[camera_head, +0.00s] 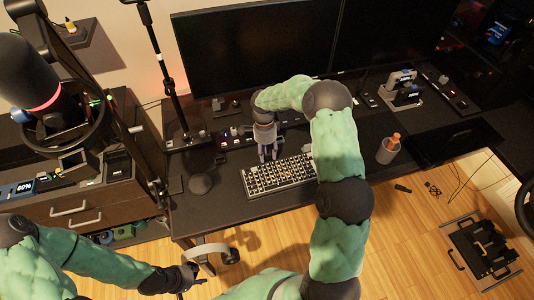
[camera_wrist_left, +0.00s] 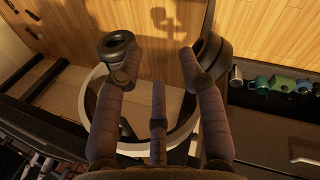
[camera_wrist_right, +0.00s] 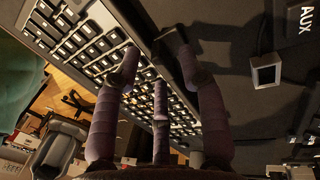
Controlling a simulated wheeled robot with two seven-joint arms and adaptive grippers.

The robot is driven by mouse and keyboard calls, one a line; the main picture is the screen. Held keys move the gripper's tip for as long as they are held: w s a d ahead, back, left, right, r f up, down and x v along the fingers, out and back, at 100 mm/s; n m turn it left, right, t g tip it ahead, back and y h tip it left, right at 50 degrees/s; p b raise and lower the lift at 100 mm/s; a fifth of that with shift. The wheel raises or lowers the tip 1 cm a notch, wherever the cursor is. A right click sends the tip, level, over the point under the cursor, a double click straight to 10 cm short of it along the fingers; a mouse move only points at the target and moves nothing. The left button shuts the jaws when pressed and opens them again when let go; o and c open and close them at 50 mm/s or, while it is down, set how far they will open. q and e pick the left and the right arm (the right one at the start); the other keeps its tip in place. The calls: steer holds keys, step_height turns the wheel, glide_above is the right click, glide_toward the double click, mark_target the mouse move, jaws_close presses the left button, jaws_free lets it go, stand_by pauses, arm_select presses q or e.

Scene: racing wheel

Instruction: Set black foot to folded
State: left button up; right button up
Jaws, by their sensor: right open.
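I cannot make out a separate black foot in any view. A keyboard (camera_head: 278,176) with pale and dark keys lies on the black desk; it also shows in the right wrist view (camera_wrist_right: 90,45). My right gripper (camera_head: 269,157) points down at the keyboard's far left corner. In the right wrist view its fingers (camera_wrist_right: 150,65) are apart over the keys and the keyboard's edge, with nothing seen between them. My left gripper (camera_head: 198,282) is low in front of the desk. In the left wrist view its fingers (camera_wrist_left: 160,65) are spread and empty.
Monitors (camera_head: 250,48) stand behind the keyboard. A cup (camera_head: 388,150) is right of it and a dark mouse-like object (camera_head: 201,183) left. A pale curved frame (camera_head: 212,250) is beside my left gripper. A black case (camera_head: 480,250) lies on the floor at right.

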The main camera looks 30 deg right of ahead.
jaws_close()
steer(key=shift+s, duration=0.1)
steer(key=shift+s+a+t+b, duration=0.1)
steer(key=shift+s+t+b, duration=0.2)
steer(key=shift+t+b, duration=0.5)
jaws_free()
